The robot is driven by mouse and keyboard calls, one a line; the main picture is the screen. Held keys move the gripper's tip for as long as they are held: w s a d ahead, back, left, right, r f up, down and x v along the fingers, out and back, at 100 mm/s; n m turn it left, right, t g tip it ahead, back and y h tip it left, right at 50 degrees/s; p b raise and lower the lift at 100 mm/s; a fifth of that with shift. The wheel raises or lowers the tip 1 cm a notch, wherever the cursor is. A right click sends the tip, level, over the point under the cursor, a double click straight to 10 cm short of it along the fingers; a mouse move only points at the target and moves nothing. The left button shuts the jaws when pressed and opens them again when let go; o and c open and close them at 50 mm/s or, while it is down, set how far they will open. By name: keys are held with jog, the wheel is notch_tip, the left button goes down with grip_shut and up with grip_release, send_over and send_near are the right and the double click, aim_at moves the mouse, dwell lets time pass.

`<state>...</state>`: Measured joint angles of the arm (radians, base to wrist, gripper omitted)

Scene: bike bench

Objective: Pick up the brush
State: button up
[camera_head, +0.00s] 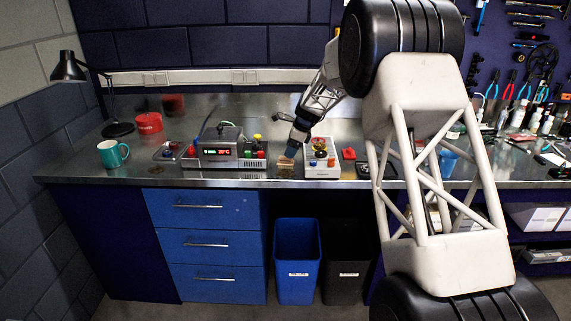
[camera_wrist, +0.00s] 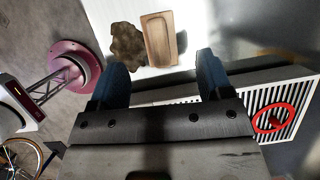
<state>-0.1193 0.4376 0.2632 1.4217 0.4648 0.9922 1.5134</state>
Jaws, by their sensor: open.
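The likely brush is a tan wooden block with rounded corners (camera_wrist: 160,40), lying on a pale surface in the wrist view. Its bristles cannot be made out. My gripper (camera_wrist: 161,72) is open, with its two blue fingers apart and nothing held between them. The wooden block lies just beyond the fingertips, roughly in line with the gap between them. In the head view my gripper (camera_head: 291,153) points down over the bench, just above a small tan-brown thing (camera_head: 285,167) that seems to be the same block.
A dark brown lump (camera_wrist: 127,46) lies close to the block's left side. In the head view a grey unit with a display (camera_head: 222,157) stands left of my gripper, and a pale box with knobs (camera_head: 322,170) stands close to its right. A teal mug (camera_head: 112,154) is farther left.

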jog(key=shift+a+f, duration=0.1)
jog(key=shift+x, duration=2.5)
jog(key=c, duration=1)
jog(key=shift+r, duration=0.95)
jog(key=shift+s+r, duration=0.15)
jog(key=shift+r, duration=0.8)
jog(key=s+d, duration=0.1)
jog(key=s, duration=0.4)
jog(key=s+d+r, duration=0.1)
jog(key=s, duration=0.4)
jog(key=s+d, duration=0.1)
jog(key=s, duration=0.4)
jog(key=shift+s+d+r, duration=0.1)
jog(key=shift+s+r, duration=0.05)
jog(key=shift+s, duration=0.1)
